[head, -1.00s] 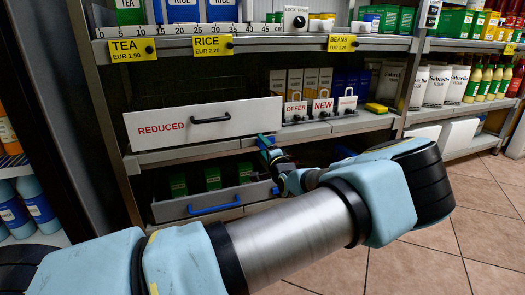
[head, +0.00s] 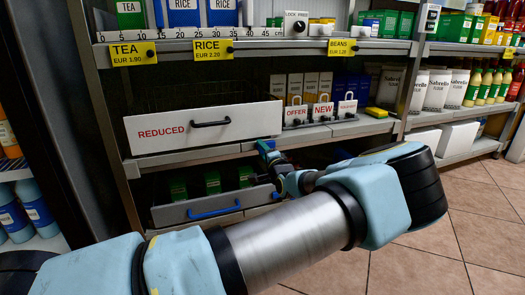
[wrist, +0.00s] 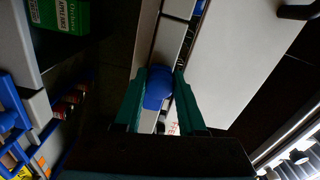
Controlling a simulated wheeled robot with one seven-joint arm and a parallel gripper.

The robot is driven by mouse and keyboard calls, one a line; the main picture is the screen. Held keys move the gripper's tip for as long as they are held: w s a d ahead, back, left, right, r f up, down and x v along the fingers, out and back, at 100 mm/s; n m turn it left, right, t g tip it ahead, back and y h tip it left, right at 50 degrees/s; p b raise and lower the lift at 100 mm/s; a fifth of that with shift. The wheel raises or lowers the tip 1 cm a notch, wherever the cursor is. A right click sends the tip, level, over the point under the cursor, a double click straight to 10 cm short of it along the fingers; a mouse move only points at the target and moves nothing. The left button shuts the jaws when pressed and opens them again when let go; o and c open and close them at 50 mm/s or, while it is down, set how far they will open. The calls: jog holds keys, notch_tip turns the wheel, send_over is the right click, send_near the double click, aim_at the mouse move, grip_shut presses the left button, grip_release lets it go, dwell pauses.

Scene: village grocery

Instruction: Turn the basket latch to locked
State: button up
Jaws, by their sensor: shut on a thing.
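The blue latch handle (wrist: 158,88) sits between the fingers of my gripper (wrist: 162,76) in the wrist view, and both fingers close on it. In the head view my gripper (head: 265,148) is at the lower right corner of the white basket front marked REDUCED (head: 240,122). The white front also shows in the wrist view (wrist: 235,60), right of the fingers. The latch is mostly hidden by my gripper in the head view, and I cannot read its position or any lock mark.
Below is a grey drawer (head: 180,214) with a blue handle (head: 214,209) and green boxes. Right of the basket stand small padlock-shaped tags marked OFFER and NEW (head: 322,112). A shelf edge with price labels (head: 213,47) runs above. Open tiled floor (head: 460,240) lies to the right.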

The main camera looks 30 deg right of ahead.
grip_shut()
jog(key=shift+n, duration=0.4)
jog(key=n+p, duration=0.1)
jog(key=n, duration=0.1)
jog(key=shift+r+n+p, duration=0.1)
jog(key=shift+n+p, duration=0.2)
jog(key=shift+n, duration=0.1)
jog(key=n+p, duration=0.1)
jog(key=n, duration=0.4)
jog(key=shift+n, duration=0.3)
jog(key=n, duration=0.4)
jog(key=shift+p, duration=0.4)
jog(key=n, duration=0.4)
jog(key=shift+d+n, duration=0.1)
jog(key=shift+n, duration=0.2)
jog(key=shift+f, duration=0.2)
jog(key=o, duration=1)
grip_release()
